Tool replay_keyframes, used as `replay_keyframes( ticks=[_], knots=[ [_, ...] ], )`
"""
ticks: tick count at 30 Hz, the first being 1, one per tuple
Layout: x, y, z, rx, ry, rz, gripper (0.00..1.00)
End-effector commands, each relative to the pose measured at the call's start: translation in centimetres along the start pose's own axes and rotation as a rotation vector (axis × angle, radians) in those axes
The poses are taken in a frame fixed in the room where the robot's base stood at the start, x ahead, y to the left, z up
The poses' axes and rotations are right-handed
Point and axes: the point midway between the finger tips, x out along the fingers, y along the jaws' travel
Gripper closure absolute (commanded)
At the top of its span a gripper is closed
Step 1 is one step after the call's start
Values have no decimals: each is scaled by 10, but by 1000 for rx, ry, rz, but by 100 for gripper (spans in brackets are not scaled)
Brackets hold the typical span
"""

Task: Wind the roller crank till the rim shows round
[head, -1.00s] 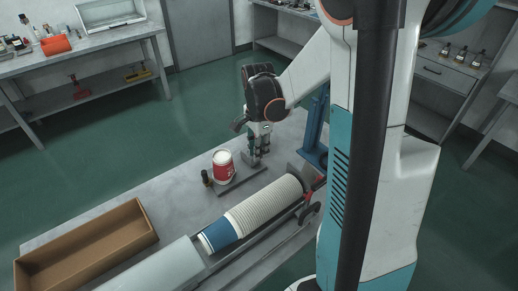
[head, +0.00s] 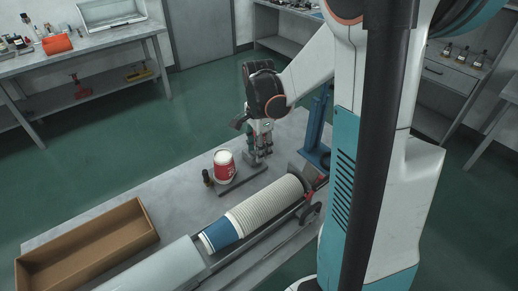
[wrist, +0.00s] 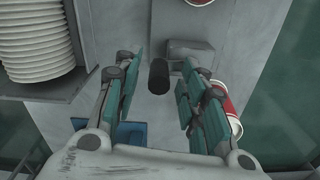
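A red-and-white paper cup (head: 224,166) stands upright at the roller fixture (head: 243,180) on the grey table in the head view. A black cylindrical handle (wrist: 158,76), apparently the crank's, shows in the wrist view beside a grey bracket (wrist: 192,50). My gripper (head: 260,158) is low at the far right end of the fixture, right of the cup. In the wrist view my gripper's fingers (wrist: 159,80) are apart, with the handle between them and gaps on both sides. The cup's rim is too small to judge.
A long stack of white cups (head: 265,207) lies in a trough near the front. A brown open box (head: 88,248) is at left. A red-and-white object (wrist: 230,112) is partly hidden behind the right finger.

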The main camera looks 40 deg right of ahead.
Motion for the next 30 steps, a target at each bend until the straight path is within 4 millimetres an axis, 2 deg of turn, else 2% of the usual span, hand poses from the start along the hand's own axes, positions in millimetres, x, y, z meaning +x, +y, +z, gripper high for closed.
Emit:
replay_keyframes(
  ticks=[12,18,23,30],
  knots=[
    [-74,0,0,0,0,0,62],
    [-102,0,0,0,0,0,62],
    [-112,0,0,0,0,0,62],
    [-113,0,0,0,0,0,62]
  ],
)
